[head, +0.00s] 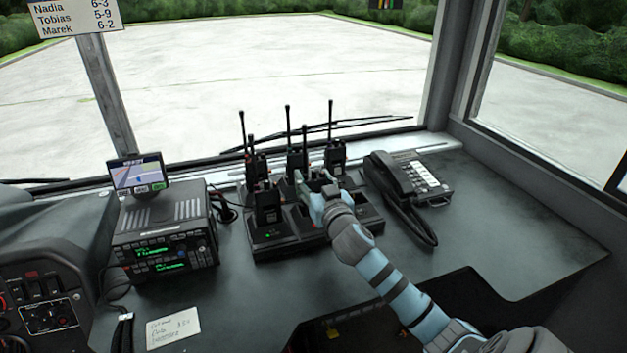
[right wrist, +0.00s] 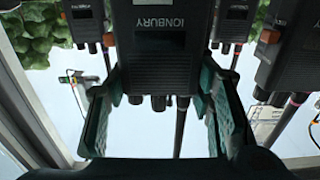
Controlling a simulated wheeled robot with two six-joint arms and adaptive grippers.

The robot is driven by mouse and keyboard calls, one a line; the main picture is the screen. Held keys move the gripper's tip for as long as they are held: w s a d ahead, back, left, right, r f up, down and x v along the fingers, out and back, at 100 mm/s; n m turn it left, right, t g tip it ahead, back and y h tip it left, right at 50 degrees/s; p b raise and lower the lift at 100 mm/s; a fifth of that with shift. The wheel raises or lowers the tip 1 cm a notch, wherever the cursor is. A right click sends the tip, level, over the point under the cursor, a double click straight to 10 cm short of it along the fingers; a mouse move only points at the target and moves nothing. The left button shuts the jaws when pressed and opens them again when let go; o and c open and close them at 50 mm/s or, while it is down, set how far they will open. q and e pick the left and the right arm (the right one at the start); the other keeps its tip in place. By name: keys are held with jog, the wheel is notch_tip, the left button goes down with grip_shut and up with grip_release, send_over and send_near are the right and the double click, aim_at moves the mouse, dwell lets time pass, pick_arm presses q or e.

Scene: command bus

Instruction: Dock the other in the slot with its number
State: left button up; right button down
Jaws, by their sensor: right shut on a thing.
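A black charging dock (head: 286,243) with several slots stands on the dashboard. Black handheld radios stand in it: one at front left (head: 268,206), one at back middle (head: 296,157), one at back right (head: 335,156) and one at back left (head: 256,166). My right gripper (head: 316,188) is over the middle of the dock, shut on a radio that it mostly hides in the head view. In the right wrist view this held radio (right wrist: 160,55), lettered IONBURY, sits between both fingers. I cannot tell whether its base touches the dock. No slot numbers are readable. My left gripper is not in view.
A corded phone (head: 404,180) stands right of the dock and a radio console (head: 165,240) with a small screen (head: 138,174) stands left. A name list (head: 75,15) hangs at top left, reading Nadia 6-3, Tobias 5-9, Marek 6-2. A handwritten note (head: 173,328) lies in front.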

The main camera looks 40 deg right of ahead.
jog(key=shift+f, duration=0.2)
dwell(0.5)
jog(key=c, duration=0.7)
grip_release()
jog(key=v, duration=1.2)
jog(key=shift+a, duration=0.1)
